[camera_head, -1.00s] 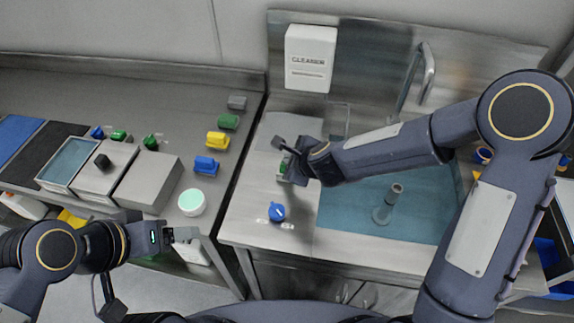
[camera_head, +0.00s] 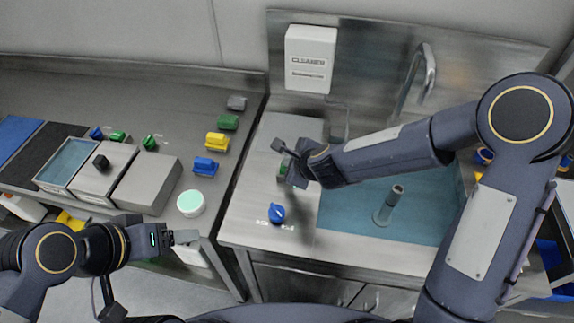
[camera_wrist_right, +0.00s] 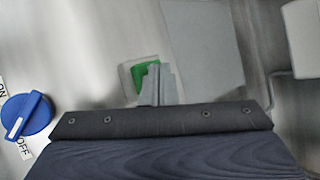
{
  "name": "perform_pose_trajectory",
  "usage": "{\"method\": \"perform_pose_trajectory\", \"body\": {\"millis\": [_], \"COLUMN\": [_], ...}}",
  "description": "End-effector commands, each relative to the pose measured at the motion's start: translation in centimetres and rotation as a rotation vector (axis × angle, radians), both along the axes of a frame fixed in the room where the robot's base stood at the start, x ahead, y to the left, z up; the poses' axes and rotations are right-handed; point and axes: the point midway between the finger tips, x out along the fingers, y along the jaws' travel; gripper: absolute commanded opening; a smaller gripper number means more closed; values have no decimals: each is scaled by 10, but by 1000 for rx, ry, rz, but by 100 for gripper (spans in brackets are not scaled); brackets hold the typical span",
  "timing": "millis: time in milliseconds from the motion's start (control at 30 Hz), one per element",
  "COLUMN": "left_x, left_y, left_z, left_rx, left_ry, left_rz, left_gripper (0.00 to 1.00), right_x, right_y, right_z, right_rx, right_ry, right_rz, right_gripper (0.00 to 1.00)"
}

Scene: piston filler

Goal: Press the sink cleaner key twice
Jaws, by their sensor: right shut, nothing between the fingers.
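The green key (camera_wrist_right: 141,72) sits in a pale square housing on the steel sink counter. In the head view only a sliver of it (camera_head: 281,171) shows beside my right gripper. My right gripper (camera_wrist_right: 158,84) is shut and empty. Its fingertips overlap the right part of the key in the wrist view; I cannot tell whether they touch it. The white cleaner box (camera_head: 310,58) is on the wall behind the sink. My left gripper (camera_head: 187,237) is at the lower left, away from the sink, and its jaw opening is unclear.
A blue ON/OFF knob (camera_head: 277,213) stands on the counter in front of the key; it also shows in the wrist view (camera_wrist_right: 27,115). The sink basin (camera_head: 420,215) with an upright pipe (camera_head: 388,205) lies to the right. A faucet (camera_head: 428,70) stands behind.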

Motion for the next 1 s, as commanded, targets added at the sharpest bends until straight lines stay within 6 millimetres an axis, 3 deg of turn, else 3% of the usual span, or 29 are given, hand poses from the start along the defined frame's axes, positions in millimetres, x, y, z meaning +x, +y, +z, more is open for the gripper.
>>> {"method": "perform_pose_trajectory", "body": {"millis": [1000], "left_x": [0], "left_y": [0], "left_z": [-9], "left_rx": [0], "left_ry": [0], "left_rz": [0], "left_gripper": [72], "right_x": [0], "right_y": [-1], "right_z": [-10], "right_rx": [-1], "right_ry": [3], "right_rz": [-1], "right_gripper": [0]}}
